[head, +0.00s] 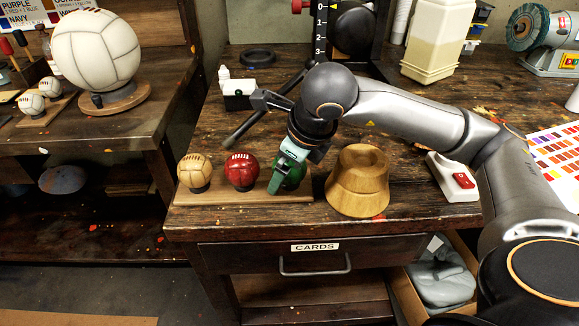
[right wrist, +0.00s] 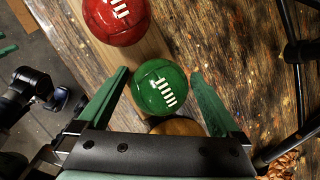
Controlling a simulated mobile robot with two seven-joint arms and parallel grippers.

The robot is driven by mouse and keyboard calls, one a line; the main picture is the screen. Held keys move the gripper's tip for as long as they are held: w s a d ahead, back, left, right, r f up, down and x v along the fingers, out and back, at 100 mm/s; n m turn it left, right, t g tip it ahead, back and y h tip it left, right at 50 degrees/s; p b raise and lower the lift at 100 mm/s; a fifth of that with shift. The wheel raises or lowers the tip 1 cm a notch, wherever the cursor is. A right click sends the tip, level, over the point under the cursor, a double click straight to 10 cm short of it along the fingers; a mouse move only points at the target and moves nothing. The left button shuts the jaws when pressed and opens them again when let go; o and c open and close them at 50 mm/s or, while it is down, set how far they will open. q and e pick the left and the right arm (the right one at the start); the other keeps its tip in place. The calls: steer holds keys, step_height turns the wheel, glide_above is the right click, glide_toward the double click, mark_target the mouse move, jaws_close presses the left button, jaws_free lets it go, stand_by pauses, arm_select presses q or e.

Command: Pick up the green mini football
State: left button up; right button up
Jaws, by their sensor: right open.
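The green mini football (right wrist: 160,88) has white laces and sits in line with the other small balls on the wooden board. In the right wrist view it lies between the two parted green fingers of my right gripper (right wrist: 159,76), with a gap on each side. In the head view the right gripper (head: 283,172) comes down over the green mini football (head: 294,174) and hides part of it. My left gripper does not show in the head view; dark and green parts at the left edge of the right wrist view may be my left arm.
A red ball (head: 241,171) and a tan ball (head: 194,172) stand left on the same board (head: 225,195). A wooden hat form (head: 358,180) stands close on the right. A dark tripod leg (head: 245,128) lies behind. Bare tabletop shows farther back.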

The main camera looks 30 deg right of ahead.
steer(key=shift+c, duration=0.2)
steer(key=c, duration=1.2)
steer(key=shift+c, duration=0.4)
steer(key=shift+r, duration=0.15)
